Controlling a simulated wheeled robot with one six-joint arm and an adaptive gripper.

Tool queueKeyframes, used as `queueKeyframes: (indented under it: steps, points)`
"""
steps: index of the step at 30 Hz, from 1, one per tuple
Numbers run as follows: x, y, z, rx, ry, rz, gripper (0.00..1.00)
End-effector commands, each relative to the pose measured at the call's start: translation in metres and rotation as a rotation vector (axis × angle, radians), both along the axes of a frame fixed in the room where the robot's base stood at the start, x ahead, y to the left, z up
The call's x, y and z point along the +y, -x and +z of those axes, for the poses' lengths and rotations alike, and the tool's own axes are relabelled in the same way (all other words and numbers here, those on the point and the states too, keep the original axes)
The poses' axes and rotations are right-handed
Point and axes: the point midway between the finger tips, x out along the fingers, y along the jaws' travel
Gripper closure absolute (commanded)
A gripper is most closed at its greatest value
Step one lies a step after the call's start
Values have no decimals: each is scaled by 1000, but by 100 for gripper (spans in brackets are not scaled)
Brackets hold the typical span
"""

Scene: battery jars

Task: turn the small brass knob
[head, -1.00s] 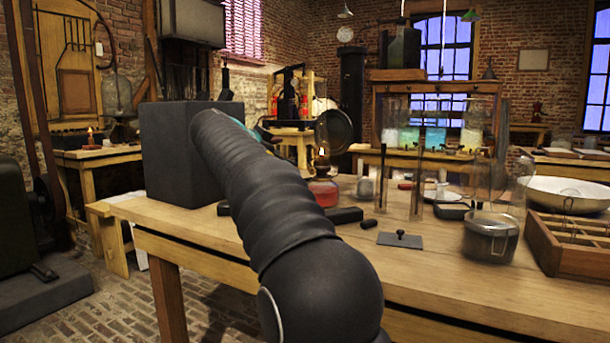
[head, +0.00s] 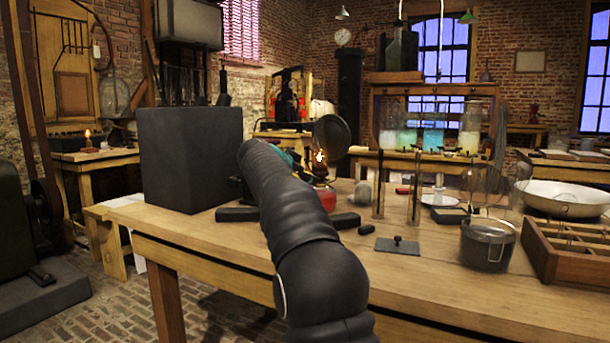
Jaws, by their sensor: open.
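An oil lamp with a red base (head: 327,198) and a small flame stands on the wooden table, just right of the far end of my arm. A brass burner sits between its base and flame; I cannot make out the small brass knob. My gripper (head: 288,158) is mostly hidden behind my own dark arm; only a teal part and dark bits show, left of the lamp and close to it in the picture. I see nothing held. Whether it touches the lamp cannot be told.
A large dark block (head: 190,160) stands left on the table (head: 400,270). A round dark reflector (head: 333,137) is behind the lamp. Right of it are thin upright rods, a small dark plate (head: 397,246), a lidded pot (head: 487,243), a divided wooden tray (head: 545,262) and a white basin (head: 565,197).

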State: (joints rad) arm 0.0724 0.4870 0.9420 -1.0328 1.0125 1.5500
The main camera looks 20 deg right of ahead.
Motion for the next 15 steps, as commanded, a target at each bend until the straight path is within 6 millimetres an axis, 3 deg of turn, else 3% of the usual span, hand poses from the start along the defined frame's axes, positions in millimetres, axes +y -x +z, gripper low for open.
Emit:
queueKeyframes:
  steps: [9,11,15]
  points:
    - [-2,-2,-1,1,0,2,53]
    - [-2,-2,-1,1,0,2,65]
    - [-2,-2,-1,1,0,1,100]
